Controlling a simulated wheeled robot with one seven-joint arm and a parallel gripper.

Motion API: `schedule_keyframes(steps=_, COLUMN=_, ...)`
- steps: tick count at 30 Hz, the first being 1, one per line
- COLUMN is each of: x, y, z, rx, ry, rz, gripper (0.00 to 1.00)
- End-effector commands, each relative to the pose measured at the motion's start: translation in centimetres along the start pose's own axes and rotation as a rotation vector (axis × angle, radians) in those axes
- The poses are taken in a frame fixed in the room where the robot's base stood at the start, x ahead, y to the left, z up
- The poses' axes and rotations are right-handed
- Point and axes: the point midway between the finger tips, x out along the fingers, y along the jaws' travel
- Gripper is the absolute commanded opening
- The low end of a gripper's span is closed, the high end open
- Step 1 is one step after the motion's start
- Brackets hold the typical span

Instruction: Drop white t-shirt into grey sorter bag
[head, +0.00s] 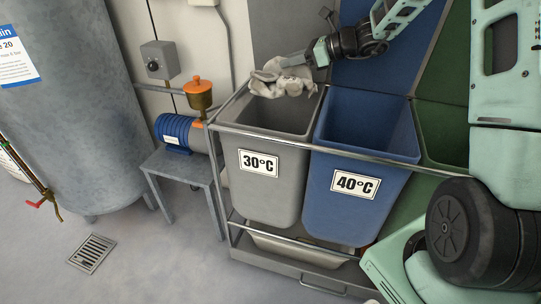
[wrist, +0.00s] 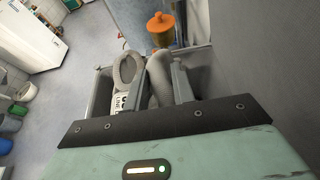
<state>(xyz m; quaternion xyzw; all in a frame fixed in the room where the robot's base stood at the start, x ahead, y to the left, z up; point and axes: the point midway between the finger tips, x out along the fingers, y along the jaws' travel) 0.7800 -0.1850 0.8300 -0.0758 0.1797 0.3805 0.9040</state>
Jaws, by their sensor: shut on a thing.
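The white t-shirt (head: 283,77) is a crumpled whitish bundle above the back part of the grey sorter bag's opening. The grey sorter bag (head: 262,195) carries a 30°C label and stands at the left of the sorter frame. My gripper (head: 306,61) is over the bag's back rim, shut on the shirt. In the wrist view my gripper (wrist: 155,92) has its two fingers on either side of the bunched cloth (wrist: 158,75). Whether the cloth touches the bag's rim I cannot tell. The bag's bottom is hidden.
The blue 40°C bag (head: 355,170) stands right beside the grey one, with a green bag (head: 441,133) further right. A metal rail (head: 310,143) runs along the front. A blue pump (head: 178,132) on a small table and a grey tank (head: 70,110) stand to the left.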

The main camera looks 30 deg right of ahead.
Motion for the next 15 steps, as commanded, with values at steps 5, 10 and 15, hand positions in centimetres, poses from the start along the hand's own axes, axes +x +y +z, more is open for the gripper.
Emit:
schedule_keyframes(steps=5, x=1.0, y=0.0, z=-2.5, rx=0.001, ry=0.0, rz=0.0, gripper=0.0)
schedule_keyframes(steps=10, x=1.7, y=0.0, z=-4.0, rx=0.001, ry=0.0, rz=0.0, gripper=0.0)
schedule_keyframes(steps=15, x=1.8, y=0.0, z=-4.3, rx=0.0, ry=0.0, rz=0.0, gripper=0.0)
